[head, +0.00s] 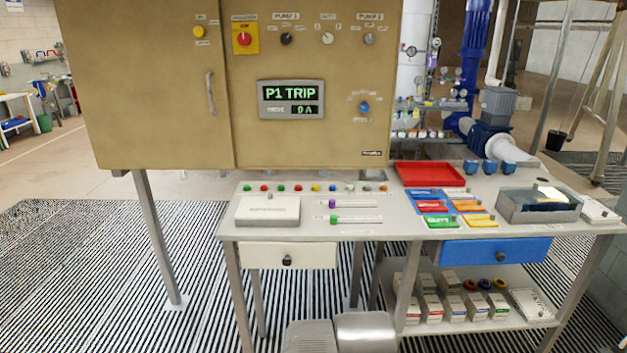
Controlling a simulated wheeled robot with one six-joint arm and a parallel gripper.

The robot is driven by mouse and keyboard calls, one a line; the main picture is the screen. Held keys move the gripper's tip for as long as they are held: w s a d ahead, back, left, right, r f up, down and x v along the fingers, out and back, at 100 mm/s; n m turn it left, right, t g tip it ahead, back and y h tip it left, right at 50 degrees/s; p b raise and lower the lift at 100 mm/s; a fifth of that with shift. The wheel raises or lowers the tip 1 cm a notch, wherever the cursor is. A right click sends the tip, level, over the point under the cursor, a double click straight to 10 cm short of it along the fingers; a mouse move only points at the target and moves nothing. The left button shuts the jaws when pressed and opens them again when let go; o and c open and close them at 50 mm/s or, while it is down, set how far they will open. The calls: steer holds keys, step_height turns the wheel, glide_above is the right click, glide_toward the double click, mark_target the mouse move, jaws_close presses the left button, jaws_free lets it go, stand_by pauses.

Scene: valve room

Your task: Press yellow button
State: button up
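A small yellow button (315,188) sits in a row of coloured buttons along the back edge of the grey bench, below the cabinet. A second round yellow knob or button (199,32) is on the tan cabinet's left door, near the top, between small labels too small to read. Nothing covers either one. My gripper is not in view. Only grey rounded parts, which look like my own arm, show at the bottom centre, in front of the bench and apart from both yellow controls.
The tan cabinet (150,100) has a display (291,99) reading "P1 TRIP" and a red emergency button (244,39) on a yellow plate. The bench (400,205) holds a white box (268,210), two slider controls, a red tray (430,174) and a grey bin (540,212). Grating covers the floor.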

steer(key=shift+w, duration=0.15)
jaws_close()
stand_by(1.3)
